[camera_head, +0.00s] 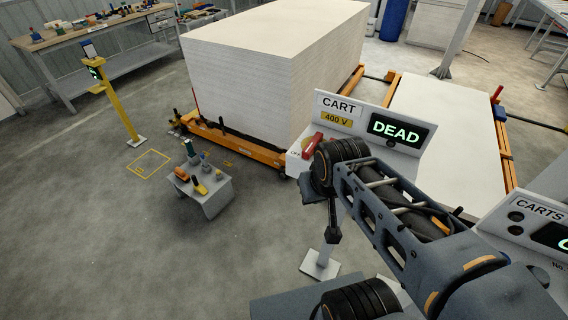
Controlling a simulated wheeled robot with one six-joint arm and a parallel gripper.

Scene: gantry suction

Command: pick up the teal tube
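A dark teal-green upright piece (189,148) stands at the back of a small grey table (213,199) left of centre. It looks like the teal tube, but it is too small to be sure. My gripper (333,238) hangs down at the end of my arm, in front of the cart's control panel. It is well to the right of the small table and apart from everything on it. Its fingers are too small and dark to tell whether they are open or shut.
An orange piece (182,174) and a yellow piece (199,187) lie on the small table. The cart panel (375,125) reads DEAD, with a red handle (312,145). A large white stack (240,90) rests on an orange cart (225,140) behind.

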